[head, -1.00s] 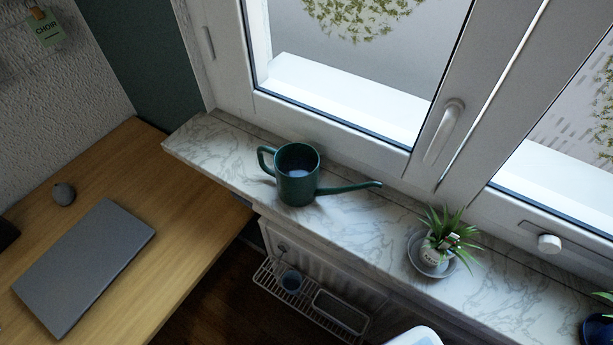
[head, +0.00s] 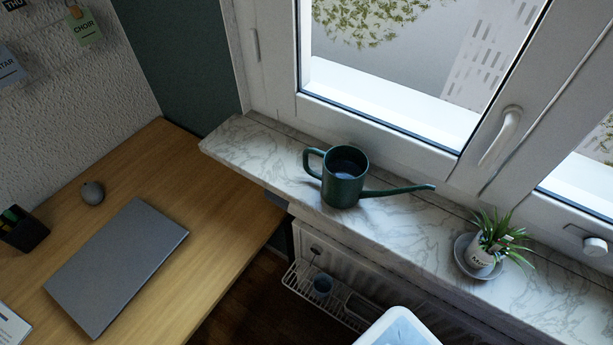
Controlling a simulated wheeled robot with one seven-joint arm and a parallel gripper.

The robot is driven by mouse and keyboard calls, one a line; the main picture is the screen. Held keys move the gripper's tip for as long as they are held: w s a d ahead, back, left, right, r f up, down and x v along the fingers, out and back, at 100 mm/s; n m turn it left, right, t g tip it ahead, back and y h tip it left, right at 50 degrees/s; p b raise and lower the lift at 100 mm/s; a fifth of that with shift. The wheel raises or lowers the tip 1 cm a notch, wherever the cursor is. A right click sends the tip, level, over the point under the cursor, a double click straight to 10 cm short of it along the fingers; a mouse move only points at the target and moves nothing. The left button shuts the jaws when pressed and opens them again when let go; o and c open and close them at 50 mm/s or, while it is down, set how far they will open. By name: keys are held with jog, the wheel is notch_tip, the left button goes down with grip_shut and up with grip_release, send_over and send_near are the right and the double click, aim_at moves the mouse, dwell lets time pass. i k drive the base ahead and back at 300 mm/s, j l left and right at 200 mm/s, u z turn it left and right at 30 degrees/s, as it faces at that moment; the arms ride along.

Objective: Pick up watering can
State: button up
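A dark green watering can (head: 343,183) stands upright on the marble windowsill (head: 262,167). Its loop handle (head: 312,163) is on the left and its long thin spout (head: 400,190) points right. Its top is open and something bluish shows inside. My gripper is not in view.
A potted plant (head: 490,240) stands on a saucer to the right of the can. The closed window and its handle (head: 503,130) are behind. A radiator rack (head: 308,283) hangs below the sill.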

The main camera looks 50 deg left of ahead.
aim_at(345, 167)
jog(key=u, duration=0.4)
jog(key=j+u, duration=0.1)
jog(key=u, duration=0.7)
jog(key=i+u, duration=0.1)
jog(key=u, duration=0.3)
jog(key=k+z, duration=0.4)
jog(key=k, duration=0.15)
jog(key=z, duration=1.6)
jog(key=u, duration=1.95)
jog(key=i+u, duration=0.15)
